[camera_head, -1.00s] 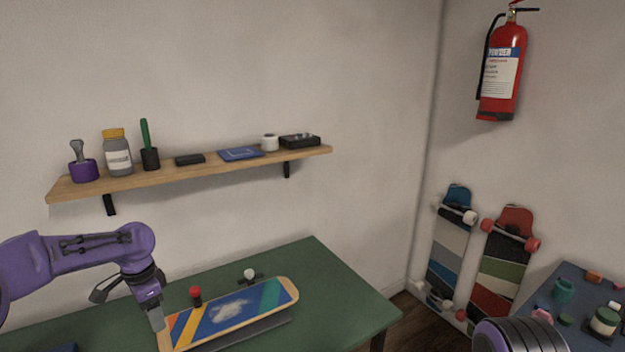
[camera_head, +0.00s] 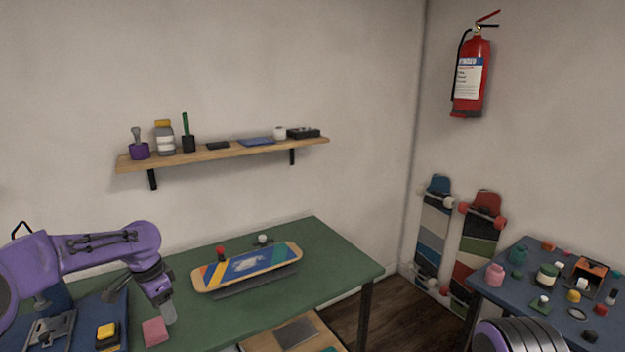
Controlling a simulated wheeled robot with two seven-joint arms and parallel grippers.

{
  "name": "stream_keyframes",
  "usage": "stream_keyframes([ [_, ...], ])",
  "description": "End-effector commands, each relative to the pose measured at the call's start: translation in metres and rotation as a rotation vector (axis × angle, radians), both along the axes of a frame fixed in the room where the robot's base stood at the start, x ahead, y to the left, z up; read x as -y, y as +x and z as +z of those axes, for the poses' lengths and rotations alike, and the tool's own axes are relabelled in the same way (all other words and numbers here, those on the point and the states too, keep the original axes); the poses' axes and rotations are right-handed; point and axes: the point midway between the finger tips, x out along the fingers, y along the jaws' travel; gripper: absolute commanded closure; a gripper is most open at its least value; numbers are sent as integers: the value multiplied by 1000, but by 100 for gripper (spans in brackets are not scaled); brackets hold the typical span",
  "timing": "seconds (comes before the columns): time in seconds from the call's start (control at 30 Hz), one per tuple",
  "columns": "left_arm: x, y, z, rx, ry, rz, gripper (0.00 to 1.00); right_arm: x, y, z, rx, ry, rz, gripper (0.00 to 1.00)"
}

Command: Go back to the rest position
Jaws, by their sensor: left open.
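My left gripper (camera_head: 143,300), on the purple arm from the left, is open and empty. Its fingers point down above the green workbench (camera_head: 335,262), left of the skateboard deck (camera_head: 247,266) and apart from it. The deck has coloured stripes and a white cloud-like patch, and lies on a dark support on the bench. My right gripper is out of view; only a dark ridged part of my right arm shows at the bottom right.
A pink block (camera_head: 155,331) and a yellow-and-black block (camera_head: 107,333) lie near the left gripper. A wall shelf (camera_head: 225,154) holds jars and tools. A blue table (camera_head: 490,290) with small items stands right. Two skateboards lean in the corner.

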Motion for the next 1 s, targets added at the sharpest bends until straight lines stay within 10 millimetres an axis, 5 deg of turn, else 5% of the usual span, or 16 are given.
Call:
stream_keyframes([
  [0.37,24,30,-18,220,-142,257,40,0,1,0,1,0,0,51],
  [0.47,38,35,-31,285,-199,356,40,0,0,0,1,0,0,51],
  [0.63,66,25,-82,387,-308,588,40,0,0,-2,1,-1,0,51],
  [0.77,84,-22,-150,455,-373,852,40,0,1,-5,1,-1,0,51],
  [0.9,84,-108,-214,510,-356,1108,40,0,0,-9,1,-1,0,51],
  [1.0,76,-179,-243,531,-298,1234,40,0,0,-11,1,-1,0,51],
])
